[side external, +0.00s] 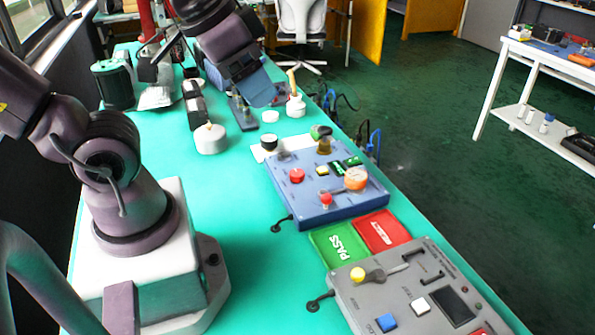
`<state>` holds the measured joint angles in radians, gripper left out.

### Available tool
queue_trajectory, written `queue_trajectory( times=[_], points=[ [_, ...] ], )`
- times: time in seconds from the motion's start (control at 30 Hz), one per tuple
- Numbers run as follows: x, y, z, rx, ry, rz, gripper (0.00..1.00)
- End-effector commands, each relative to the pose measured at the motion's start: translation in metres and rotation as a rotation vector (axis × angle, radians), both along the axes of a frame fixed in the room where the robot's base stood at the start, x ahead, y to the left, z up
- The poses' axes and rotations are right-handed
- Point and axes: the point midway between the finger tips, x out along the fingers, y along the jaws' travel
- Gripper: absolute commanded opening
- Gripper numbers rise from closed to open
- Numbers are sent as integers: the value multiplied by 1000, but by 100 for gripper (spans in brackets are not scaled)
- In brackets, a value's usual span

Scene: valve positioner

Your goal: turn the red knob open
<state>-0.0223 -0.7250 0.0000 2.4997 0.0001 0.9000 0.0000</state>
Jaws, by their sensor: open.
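A blue control box (318,205) lies on the teal table. It carries a red round knob or button (297,175) on its left part, a smaller red-capped knob (326,199) near its front edge, and an orange-red round knob (356,178) at its right. I cannot tell from this view which one is the valve knob, nor how far it is turned. My gripper (262,94) hangs above the table, behind and to the left of the blue box, apart from it. It is open with nothing visible in it; its fingertips are hard to make out.
A grey control box (385,285) sits at the front right, with green PASS (338,245) and red (382,231) trays between the boxes. A white round container (210,139) and a dark-green canister (113,84) stand on the left. The teal table (235,210) is clear left of the blue box.

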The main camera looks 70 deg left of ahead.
Motion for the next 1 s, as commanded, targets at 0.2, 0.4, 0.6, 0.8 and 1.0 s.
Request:
queue_trajectory(
  times=[0.2, 0.4, 0.6, 0.8, 1.0],
  points=[
    [23, 27, -35, -19, 202, 108, 63],
    [58, 66, -75, -17, 367, 83, 63],
    [87, 110, -128, -10, 483, -66, 63],
    [109, 146, -175, 22, 520, -305, 63],
    [129, 157, -173, 113, 461, -529, 63]
  ],
)
